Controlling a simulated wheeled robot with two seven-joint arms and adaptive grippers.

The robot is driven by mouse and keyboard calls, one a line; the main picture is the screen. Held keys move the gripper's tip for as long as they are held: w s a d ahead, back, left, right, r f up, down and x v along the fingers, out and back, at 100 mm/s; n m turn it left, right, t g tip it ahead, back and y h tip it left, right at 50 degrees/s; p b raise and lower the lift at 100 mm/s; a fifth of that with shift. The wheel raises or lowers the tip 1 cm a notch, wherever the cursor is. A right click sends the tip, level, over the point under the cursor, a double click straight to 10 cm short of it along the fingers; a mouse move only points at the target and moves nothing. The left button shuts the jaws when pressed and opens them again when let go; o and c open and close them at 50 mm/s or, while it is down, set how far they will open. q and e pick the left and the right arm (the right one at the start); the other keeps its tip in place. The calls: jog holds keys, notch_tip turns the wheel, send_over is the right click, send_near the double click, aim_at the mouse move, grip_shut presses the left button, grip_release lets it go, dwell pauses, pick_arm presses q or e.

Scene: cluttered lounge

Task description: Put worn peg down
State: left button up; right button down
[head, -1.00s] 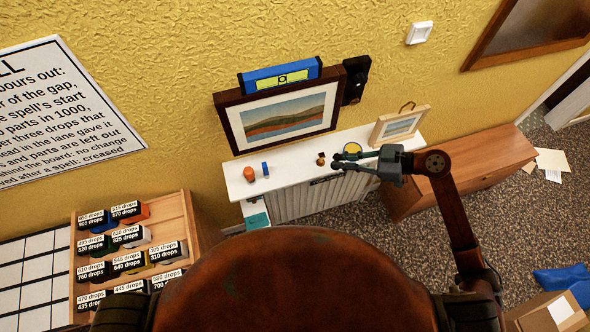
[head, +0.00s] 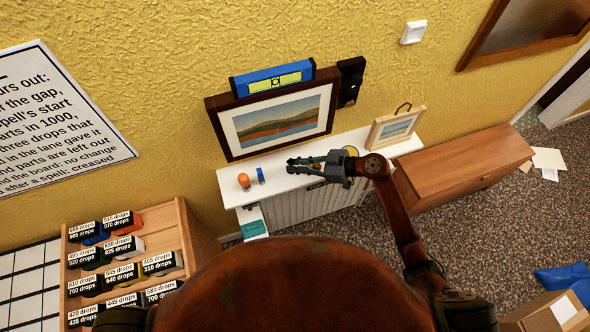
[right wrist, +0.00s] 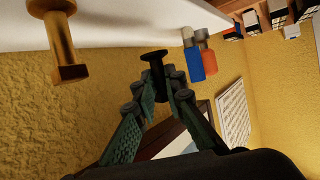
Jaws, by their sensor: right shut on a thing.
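My right gripper (head: 297,165) is over the white shelf (head: 232,194), coming in from the right. In the right wrist view its fingertips (right wrist: 160,88) are shut on the worn peg (right wrist: 155,58), a dark peg with a wide round head. The peg is hard to make out in the head view. A blue peg (head: 260,175) and an orange peg (head: 243,180) stand at the shelf's left end, apart from the gripper. They also show in the right wrist view. A brass peg (right wrist: 66,50) stands on the shelf there; the gripper seems to hide it in the head view. My left gripper is out of view.
A dark-framed picture (head: 220,140) with a blue level (head: 272,81) on top is behind the shelf. A small light-framed picture (head: 377,137) stands at the shelf's right. A wooden rack (head: 180,220) of labelled bins is at lower left. A wooden cabinet (head: 465,165) is at right.

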jog(key=f, duration=0.3)
jog(key=shift+a+b, duration=0.25)
jog(key=shift+b, duration=0.15)
jog(key=shift+f, duration=0.25)
jog(key=shift+f, duration=0.35)
jog(key=c, duration=2)
grip_release()
jog(key=shift+r, duration=0.2)
jog(key=p+v, duration=0.1)
jog(key=v, duration=1.1)
jog(key=shift+w+r, duration=0.1)
jog(key=shift+r, duration=0.1)
